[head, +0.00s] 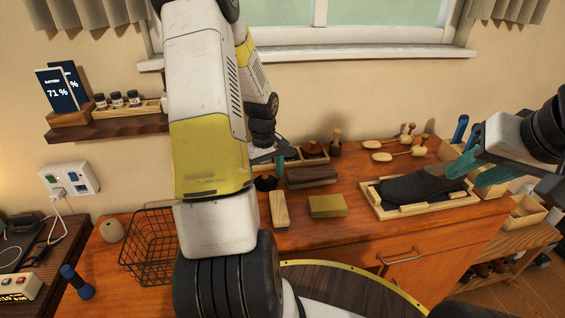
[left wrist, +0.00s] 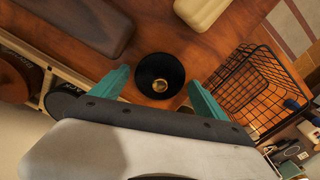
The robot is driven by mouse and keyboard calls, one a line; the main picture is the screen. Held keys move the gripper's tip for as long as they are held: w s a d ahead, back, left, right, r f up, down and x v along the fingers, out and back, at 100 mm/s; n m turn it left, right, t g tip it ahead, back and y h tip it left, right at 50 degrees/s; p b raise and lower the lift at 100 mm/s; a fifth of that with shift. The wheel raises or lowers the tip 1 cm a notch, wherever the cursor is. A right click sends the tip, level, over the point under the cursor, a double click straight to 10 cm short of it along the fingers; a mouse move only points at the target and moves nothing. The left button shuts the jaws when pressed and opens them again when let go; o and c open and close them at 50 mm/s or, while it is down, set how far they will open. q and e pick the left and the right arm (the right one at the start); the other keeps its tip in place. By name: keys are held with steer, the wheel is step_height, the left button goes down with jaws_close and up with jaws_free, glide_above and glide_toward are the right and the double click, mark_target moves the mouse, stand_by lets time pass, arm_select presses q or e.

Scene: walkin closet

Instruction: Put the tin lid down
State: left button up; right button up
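A small round black piece with a brass-coloured centre, which looks like the tin lid (left wrist: 151,68), lies on the wooden top in the left wrist view. It also shows in the head view (head: 265,183). My left gripper (left wrist: 159,80) is open, with its teal fingers on either side of the piece and gaps showing. In the head view my left gripper (head: 279,163) is mostly hidden behind its own arm. My right gripper (head: 480,171) has its fingers at the rear of a dark shoe (head: 415,187); I cannot tell whether they clamp it.
The shoe lies in a wooden tray (head: 395,212). A wooden block (head: 279,210), a yellowish block (head: 327,206) and a dark brown block (head: 311,177) lie close by. A black wire basket (head: 150,245) stands at the left. Bare wood shows in front of the blocks.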

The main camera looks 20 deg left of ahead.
mark_target(265, 176)
arm_select(q)
steer(key=shift+r, duration=0.1)
step_height(265, 176, up, 12)
steer(key=s+d+r+m+t, duration=0.3)
steer(key=s+d+r+m, duration=0.25)
steer(key=d+r, duration=0.45)
steer(key=s+d+r+m+t+h, duration=0.1)
steer(key=s+d+r+m, duration=0.2)
steer(key=s, duration=0.3)
steer(key=s+d+r+m+t+h, duration=0.1)
steer(key=s+d+r+m+t, duration=0.1)
steer(key=s, duration=0.4)
steer(key=shift+s+d+r+m, duration=0.2)
steer(key=shift+d+r+m, duration=0.25)
steer(key=shift+d, duration=0.45)
